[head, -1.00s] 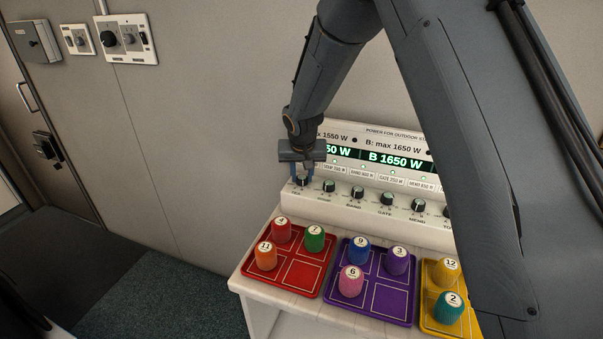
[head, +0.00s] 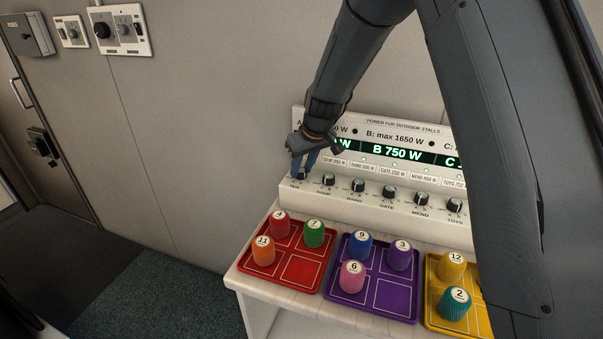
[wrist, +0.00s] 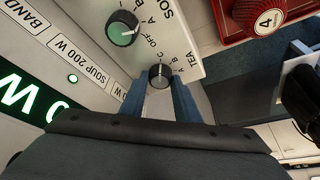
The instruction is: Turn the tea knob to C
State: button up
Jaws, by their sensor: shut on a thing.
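The tea knob (wrist: 160,76) is the small dark round knob at the left end of the panel's knob row. My gripper (wrist: 160,92) has its two blue fingers on either side of it, shut on it. In the head view my gripper (head: 302,168) reaches down over this knob and partly hides it. A pale pointer line shows on the knob in the wrist view, near small printed letters. I cannot tell for sure which letter it points to. The green display (head: 397,154) reads B 750 W. Its A part is mostly hidden by my gripper.
The soup knob (head: 328,180) is close beside the tea knob, with more knobs to the right. Red (head: 297,271), purple (head: 392,297) and yellow (head: 440,319) trays with numbered pegs stand in front of the panel. The wall is behind.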

jog(key=shift+b, duration=0.3)
jog(key=o, duration=1)
jog(key=shift+o, duration=0.2)
jog(key=shift+r, duration=0.1)
jog(key=b+v, duration=0.1)
jog(key=v, duration=0.6)
jog(key=shift+d+r+b, duration=0.2)
jog(key=shift+r+b, duration=0.05)
jog(key=shift+b, duration=0.15)
jog(key=shift+s, duration=0.1)
jog(key=s+d+f+m+g, duration=0.1)
jog(key=s+d, duration=0.4)
jog(key=s, duration=0.5)
jog(key=s+d+f+m+g+h, duration=0.1)
jog(key=s+d+f+m, duration=0.2)
jog(key=s+d, duration=0.3)
jog(key=s+d+f+m+g+h, duration=0.1)
jog(key=s+d, duration=0.5)
jog(key=s, duration=0.8)
jog(key=shift+d+f+m, duration=0.2)
jog(key=shift+f+m, duration=0.5)
jog(key=shift+f, duration=0.25)
